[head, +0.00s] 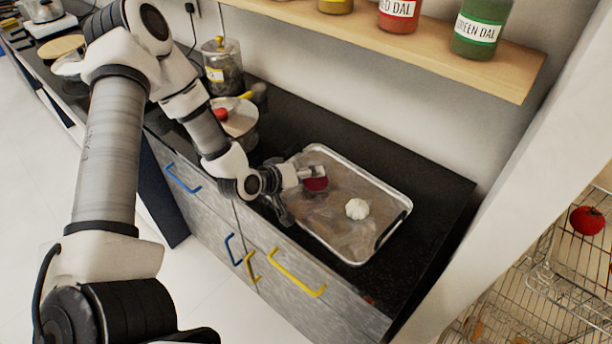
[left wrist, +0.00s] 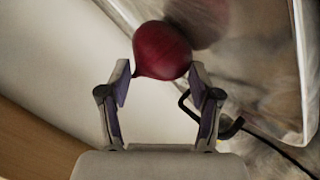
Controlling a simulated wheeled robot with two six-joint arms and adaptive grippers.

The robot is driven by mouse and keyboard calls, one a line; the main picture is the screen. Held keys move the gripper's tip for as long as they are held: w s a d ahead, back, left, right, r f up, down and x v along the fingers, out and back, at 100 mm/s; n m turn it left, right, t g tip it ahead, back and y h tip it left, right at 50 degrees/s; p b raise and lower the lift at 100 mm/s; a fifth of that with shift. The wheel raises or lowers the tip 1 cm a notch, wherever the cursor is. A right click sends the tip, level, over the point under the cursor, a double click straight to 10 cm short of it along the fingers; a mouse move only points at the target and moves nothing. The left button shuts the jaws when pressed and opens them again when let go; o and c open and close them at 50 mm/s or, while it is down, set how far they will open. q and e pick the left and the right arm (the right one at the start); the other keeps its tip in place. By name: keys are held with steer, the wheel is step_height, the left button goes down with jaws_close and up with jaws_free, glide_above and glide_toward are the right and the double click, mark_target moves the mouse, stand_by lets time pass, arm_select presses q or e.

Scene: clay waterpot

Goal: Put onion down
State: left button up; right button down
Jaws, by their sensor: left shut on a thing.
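A dark red onion (left wrist: 162,50) is between the two fingers of my left gripper (left wrist: 158,82) in the left wrist view. In the head view the onion (head: 317,184) shows at the left part of a metal tray (head: 349,164), with my left gripper (head: 308,175) shut on it. The onion is over the tray; I cannot tell whether it touches the tray floor. The tray lies on the dark counter. My right gripper does not show in either view.
A white garlic bulb (head: 357,208) lies in the tray, right of the onion. A shelf (head: 420,45) with jars runs above the counter. A pot and a glass jar (head: 222,68) stand left of the tray. A wire rack with a tomato (head: 587,220) is at right.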

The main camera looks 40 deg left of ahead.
arm_select(q)
steer(key=shift+f, duration=0.15)
steer(key=o, duration=1.2)
